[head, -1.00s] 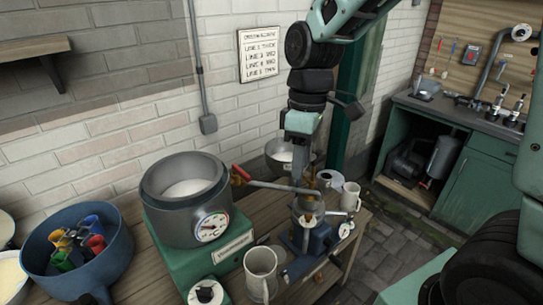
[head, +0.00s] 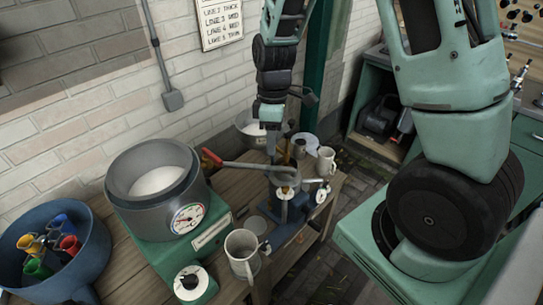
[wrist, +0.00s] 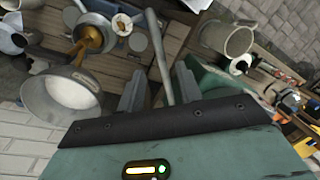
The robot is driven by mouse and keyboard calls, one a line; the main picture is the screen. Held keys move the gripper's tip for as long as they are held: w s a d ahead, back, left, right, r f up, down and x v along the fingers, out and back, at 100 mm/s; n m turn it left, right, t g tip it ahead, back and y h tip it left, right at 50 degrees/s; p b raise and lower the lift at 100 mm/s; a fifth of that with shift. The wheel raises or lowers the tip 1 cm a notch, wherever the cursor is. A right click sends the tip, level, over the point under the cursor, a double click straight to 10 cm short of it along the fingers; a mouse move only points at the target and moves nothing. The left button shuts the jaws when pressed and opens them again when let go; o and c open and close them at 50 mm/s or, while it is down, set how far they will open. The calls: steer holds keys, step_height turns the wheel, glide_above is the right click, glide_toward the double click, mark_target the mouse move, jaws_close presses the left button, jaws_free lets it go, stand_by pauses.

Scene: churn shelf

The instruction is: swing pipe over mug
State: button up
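The grey pipe (head: 245,165) runs roughly level from a red grip (head: 211,157) beside the pot to above the small blue device. A light grey mug (head: 241,254) stands upright at the table's front, apart from the pipe; it also shows in the wrist view (wrist: 226,38). My gripper (head: 272,150) points down close to the pipe. In the wrist view my gripper (wrist: 158,88) has its fingers spread, with the pipe (wrist: 161,60) showing between them. I cannot tell whether they touch it. The red grip is hidden in the wrist view.
A grey pot (head: 150,215) of white liquid stands on a green base with a dial. A second mug (head: 326,161) and a white-filled bowl (head: 248,124) stand behind. A blue tub (head: 85,265) holds coloured cups at left. The brick wall is close behind.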

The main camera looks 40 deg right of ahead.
steer(key=shift+s+a+f+p, duration=0.1)
steer(key=shift+f+p, duration=0.05)
steer(key=shift+f, duration=0.9)
steer(key=shift+s+a+f+p, duration=0.15)
steer(key=shift+f, duration=0.85)
steer(key=shift+s+a+f+p, duration=0.1)
steer(key=shift+f+p, duration=0.05)
steer(key=shift+f, duration=0.9)
jaws_close()
